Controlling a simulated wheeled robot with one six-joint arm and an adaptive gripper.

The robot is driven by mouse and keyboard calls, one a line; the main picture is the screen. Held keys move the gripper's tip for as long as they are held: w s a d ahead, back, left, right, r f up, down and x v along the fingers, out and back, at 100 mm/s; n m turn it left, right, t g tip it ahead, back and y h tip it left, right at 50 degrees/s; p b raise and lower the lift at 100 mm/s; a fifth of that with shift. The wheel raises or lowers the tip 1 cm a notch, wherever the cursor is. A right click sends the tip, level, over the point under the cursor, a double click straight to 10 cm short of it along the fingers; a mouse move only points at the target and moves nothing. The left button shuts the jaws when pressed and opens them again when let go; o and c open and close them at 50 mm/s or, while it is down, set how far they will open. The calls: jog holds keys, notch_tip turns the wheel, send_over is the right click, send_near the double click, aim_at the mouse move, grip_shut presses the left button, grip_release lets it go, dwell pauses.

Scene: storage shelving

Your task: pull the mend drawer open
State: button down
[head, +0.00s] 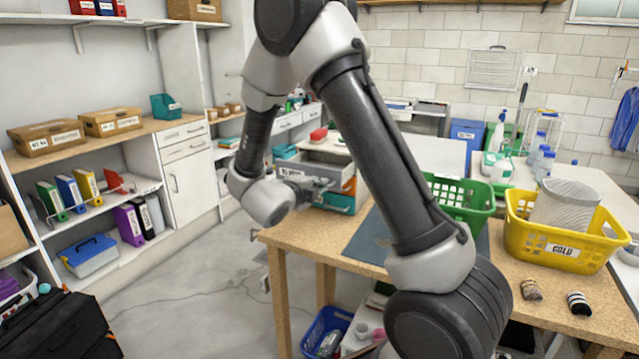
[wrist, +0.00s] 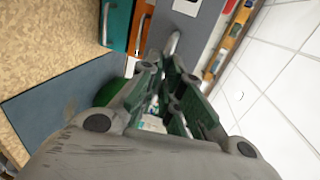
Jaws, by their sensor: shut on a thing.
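A small drawer unit stands on the wooden workbench, with a grey drawer (head: 318,181) on top, an orange drawer (head: 349,186) below it and a teal drawer (head: 338,202) at the bottom. The grey drawer sticks out past the others and its open top shows. Its white label is too small to read, so I cannot confirm it is the mend drawer. My gripper (head: 303,190) is at its front. In the wrist view, my gripper (wrist: 174,72) is shut on the grey drawer's handle (wrist: 173,44). The fingers partly hide the handle.
A dark blue mat (head: 372,240) lies on the workbench (head: 310,232) before the drawers. A green basket (head: 460,201) and a yellow basket (head: 562,248) labelled GOLD stand to the right. Shelving lines the left wall.

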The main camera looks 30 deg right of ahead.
jog(key=c, duration=1.6)
grip_release()
jog(key=shift+a, duration=0.1)
jog(key=v, duration=1.2)
